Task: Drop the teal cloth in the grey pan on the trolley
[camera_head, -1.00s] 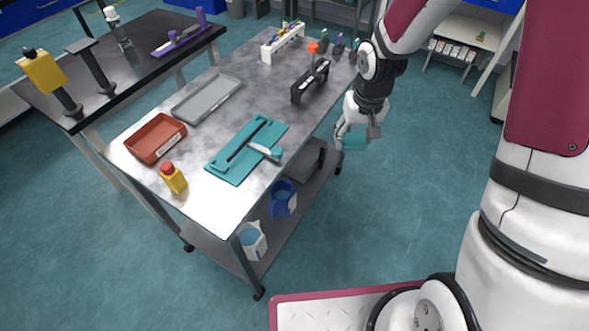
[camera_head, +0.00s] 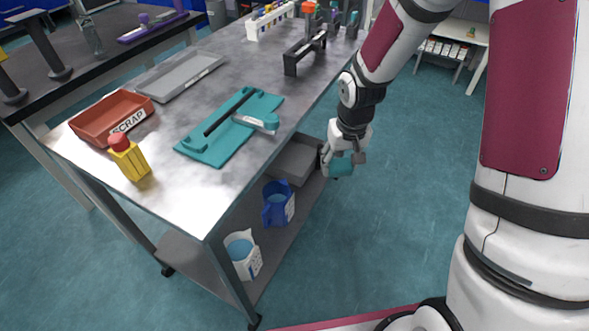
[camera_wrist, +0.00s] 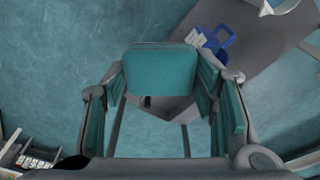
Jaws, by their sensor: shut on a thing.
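My gripper (camera_head: 343,158) is shut on the teal cloth (camera_head: 341,168), which hangs low beside the trolley's right side in the head view. In the wrist view the cloth (camera_wrist: 161,72) spans the space between the fingers, with teal panels along both sides. A grey pan (camera_head: 293,160) sits on the trolley's lower shelf, just left of my gripper and apart from it in the picture.
A blue jug (camera_head: 276,205) and a white jug (camera_head: 243,257) stand on the lower shelf. The trolley top (camera_head: 185,195) holds a grey tray (camera_head: 180,75), a red scrap tray (camera_head: 98,112), a yellow bottle (camera_head: 130,160) and a teal mat (camera_head: 205,148). Floor at the right is open.

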